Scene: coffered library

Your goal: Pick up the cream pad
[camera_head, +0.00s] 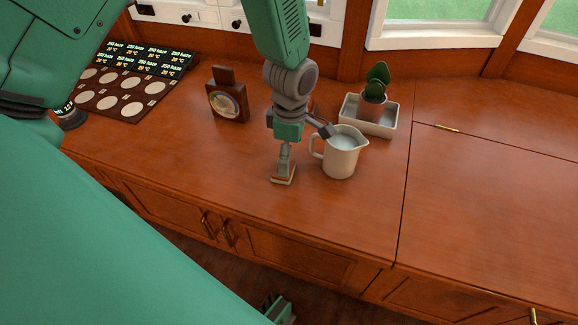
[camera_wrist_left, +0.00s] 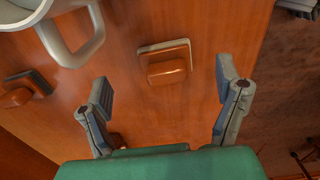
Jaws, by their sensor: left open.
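The cream pad (camera_head: 283,181) lies flat on the wooden counter, near its front edge, partly hidden by my left gripper. In the left wrist view it is a small cream-edged square (camera_wrist_left: 146,48) with a raised reddish-brown block on top. My left gripper (camera_head: 302,148) is open above the counter, one finger over the pad and the other close to the white pitcher.
The white pitcher (camera_head: 341,158) holds pale liquid and stands just right of the left gripper. A potted plant (camera_head: 374,90) sits in a tray (camera_head: 386,128) behind it. The right counter is clear.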

